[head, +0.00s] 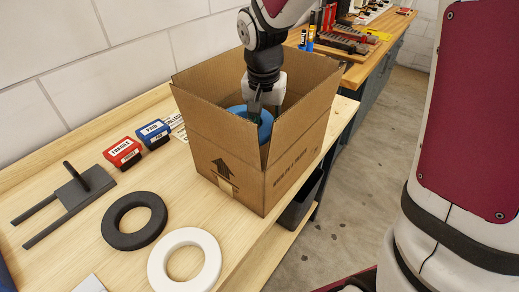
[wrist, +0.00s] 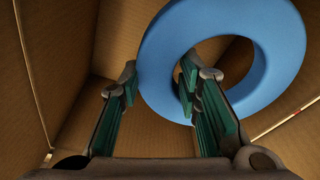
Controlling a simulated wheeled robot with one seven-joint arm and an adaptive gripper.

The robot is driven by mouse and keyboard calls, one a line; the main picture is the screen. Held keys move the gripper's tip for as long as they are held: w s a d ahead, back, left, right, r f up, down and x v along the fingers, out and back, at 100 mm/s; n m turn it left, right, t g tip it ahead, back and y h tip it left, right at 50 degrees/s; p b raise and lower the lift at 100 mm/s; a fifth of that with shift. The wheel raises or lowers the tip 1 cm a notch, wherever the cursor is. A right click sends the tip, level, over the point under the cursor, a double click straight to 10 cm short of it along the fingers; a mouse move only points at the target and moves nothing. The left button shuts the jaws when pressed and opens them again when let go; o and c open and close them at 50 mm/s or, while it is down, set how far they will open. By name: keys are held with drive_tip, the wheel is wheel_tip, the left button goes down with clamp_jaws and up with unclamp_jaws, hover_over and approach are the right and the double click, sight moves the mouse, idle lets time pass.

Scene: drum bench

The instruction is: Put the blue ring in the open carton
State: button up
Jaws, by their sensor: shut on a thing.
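The blue ring (head: 266,120) is inside the open carton (head: 285,165), below the level of its raised flaps, partly hidden by the front walls and my gripper. My gripper (head: 257,104) reaches down into the carton from above. In the wrist view, the two fingers (wrist: 158,86) are shut on one side of the ring's band, one finger outside and one through the hole. The ring (wrist: 275,45) hangs tilted to the right there, with cardboard walls (wrist: 60,45) around it. Whether the ring touches the carton floor cannot be told.
A black ring (head: 112,226) and a white ring (head: 157,270) lie on the wooden bench in front of the carton. A dark forked piece with a handle (head: 72,193) and red (head: 123,153) and blue (head: 154,134) label boxes stand left. A tool bench (head: 350,72) is behind.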

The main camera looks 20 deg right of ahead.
sight(265, 165)
wheel_tip(265, 165, down, 12)
drive_tip(key=shift+r+b, duration=0.2)
drive_tip(key=shift+b, duration=0.2)
drive_tip(key=shift+f, duration=0.15)
drive_tip(key=o, duration=0.6)
drive_tip(key=shift+o, duration=0.7)
drive_tip(key=shift+r, duration=0.2)
drive_tip(key=r, duration=0.4)
drive_tip(key=s+r, duration=0.1)
drive_tip(key=r, duration=0.2)
drive_tip(key=a+r, duration=0.1)
drive_tip(key=r, duration=0.3)
drive_tip(key=shift+s+r+p, duration=0.35)
drive_tip(key=shift+p, duration=0.05)
